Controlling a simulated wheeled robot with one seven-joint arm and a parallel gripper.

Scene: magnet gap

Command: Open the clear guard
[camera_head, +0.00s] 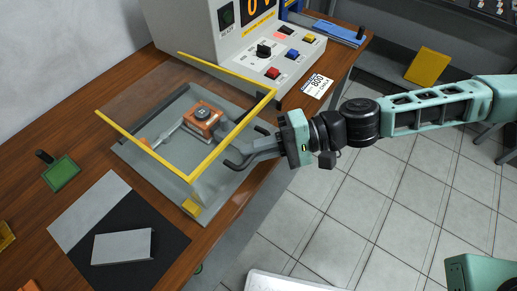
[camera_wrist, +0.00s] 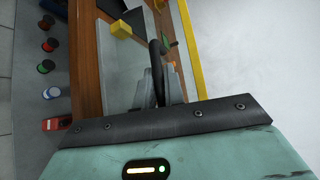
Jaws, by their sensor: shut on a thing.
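The clear guard (camera_head: 187,178) is a see-through cover with yellow edges over a grey fixture (camera_head: 135,158) on the wooden bench. My gripper (camera_head: 256,149) reaches in from the right and is shut on the guard's dark bar handle (camera_head: 234,164) at the front side. In the wrist view, the handle (camera_wrist: 156,62) crosses the fingers of my gripper (camera_wrist: 168,78), and the guard's yellow edge (camera_wrist: 190,45) runs alongside.
A grey control console (camera_head: 243,62) with coloured buttons stands behind the guard. A label card (camera_head: 318,86) lies on the bench to the right. Tiled floor is clear in front.

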